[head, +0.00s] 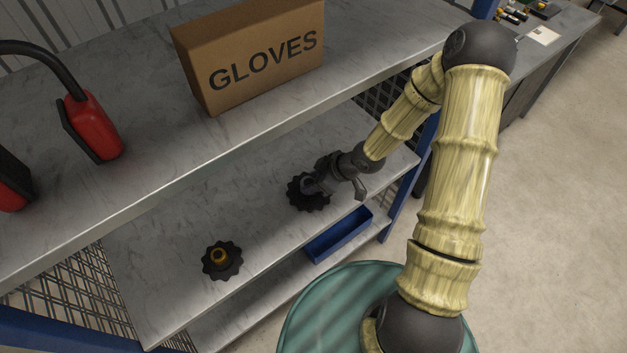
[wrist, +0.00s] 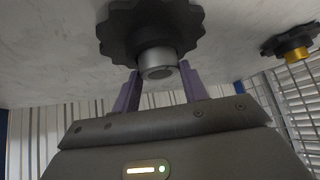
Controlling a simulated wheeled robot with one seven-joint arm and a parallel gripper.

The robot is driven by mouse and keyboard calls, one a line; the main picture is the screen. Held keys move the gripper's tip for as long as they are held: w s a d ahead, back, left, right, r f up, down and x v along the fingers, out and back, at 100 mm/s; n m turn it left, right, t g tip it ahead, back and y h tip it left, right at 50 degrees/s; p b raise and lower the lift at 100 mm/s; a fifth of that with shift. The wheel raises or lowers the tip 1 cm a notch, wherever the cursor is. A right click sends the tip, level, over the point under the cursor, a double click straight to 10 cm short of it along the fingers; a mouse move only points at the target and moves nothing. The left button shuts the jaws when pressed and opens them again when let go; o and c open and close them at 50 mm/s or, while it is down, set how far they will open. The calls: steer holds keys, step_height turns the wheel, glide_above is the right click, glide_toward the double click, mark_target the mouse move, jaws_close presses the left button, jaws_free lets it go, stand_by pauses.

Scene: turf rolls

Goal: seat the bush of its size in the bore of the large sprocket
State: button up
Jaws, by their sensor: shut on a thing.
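The large sprocket (head: 308,201), dark and toothed, lies flat on the lower shelf; it also shows in the wrist view (wrist: 120,32). My gripper (head: 315,184) is over its middle. In the wrist view my gripper (wrist: 160,78) has its purple fingers shut on a silver bush (wrist: 157,63). The bush is at the middle of the sprocket and stands out from its face. I cannot tell how far it is in the bore, which is hidden. A second dark sprocket (head: 209,262) lies nearer left, with a brass bush (head: 219,256) standing at its middle.
The upper shelf (head: 190,160) overhangs behind, bearing a gloves box (head: 250,55) and a red object (head: 92,125). A blue bin (head: 340,236) sits below the shelf's front edge. A blue post (head: 410,185) stands at right. The shelf (head: 255,225) between the sprockets is clear.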

steer(key=o, duration=1.2)
steer(key=shift+o, duration=0.2)
steer(key=shift+r, duration=0.1)
steer(key=p+v, duration=0.5)
steer(key=v, duration=0.7)
steer(key=shift+p, duration=0.35)
